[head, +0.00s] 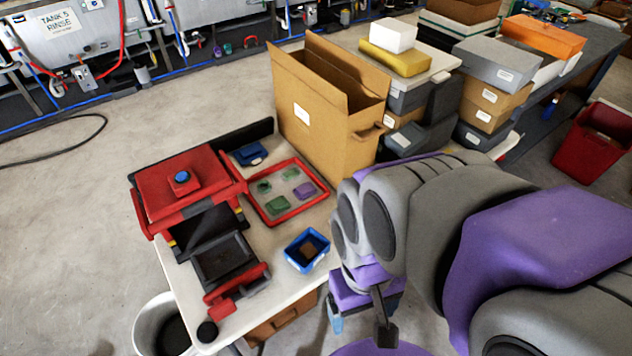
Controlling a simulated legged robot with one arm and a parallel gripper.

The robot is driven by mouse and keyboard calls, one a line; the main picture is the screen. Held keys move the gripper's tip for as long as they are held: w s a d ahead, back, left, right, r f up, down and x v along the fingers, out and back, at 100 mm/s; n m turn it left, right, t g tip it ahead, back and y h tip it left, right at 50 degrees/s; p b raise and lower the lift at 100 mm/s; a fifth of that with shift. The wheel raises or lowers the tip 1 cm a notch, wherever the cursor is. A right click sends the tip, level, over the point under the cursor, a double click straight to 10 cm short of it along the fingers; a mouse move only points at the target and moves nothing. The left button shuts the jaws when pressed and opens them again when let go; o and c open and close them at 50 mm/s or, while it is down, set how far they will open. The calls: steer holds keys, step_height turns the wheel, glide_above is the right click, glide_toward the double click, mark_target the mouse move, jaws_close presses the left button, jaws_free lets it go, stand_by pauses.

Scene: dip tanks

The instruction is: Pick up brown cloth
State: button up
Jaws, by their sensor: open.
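A small brown piece, which looks like the brown cloth (308,250), lies inside a small blue tray (291,256) near the right edge of the white table. My gripper (360,326) hangs below and to the right of that tray in the head view, beyond the table's edge. Its fingers are apart and I see nothing held between them. My grey and purple arm hides part of the area around it.
A red press-like machine (178,190) stands on the table's left. A red-rimmed tray (290,215) holds several green and purple pieces, with a dark blue item (249,153) behind it. A tall open cardboard box (325,105) stands behind. A white bin (160,325) is at lower left.

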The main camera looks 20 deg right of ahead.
steer(key=w+f+n, duration=0.1)
steer(key=w+f, duration=0.2)
steer(key=w, duration=0.6)
steer(key=w+f+n, duration=0.1)
steer(key=w+f, duration=0.2)
steer(key=w, duration=0.6)
steer(key=n+t, duration=0.2)
glide_above(309, 250)
step_height(309, 250, down, 15)
steer(key=f+b, duration=0.1)
steer(key=f, duration=0.4)
steer(key=f+b, duration=0.1)
steer(key=f, duration=0.5)
steer(key=shift+d+f+b, duration=0.2)
steer(key=shift+f+b, duration=0.05)
steer(key=shift+b, duration=0.15)
steer(key=shift+a+f+b, duration=0.15)
steer(key=shift+f+b, duration=0.35)
steer(key=shift+f, duration=0.9)
steer(key=shift+a+f+b, duration=0.1)
steer(key=shift+f+b, duration=0.35)
steer(key=shift+f, duration=0.9)
steer(key=c, duration=1.2)
steer(key=shift+r, duration=0.1)
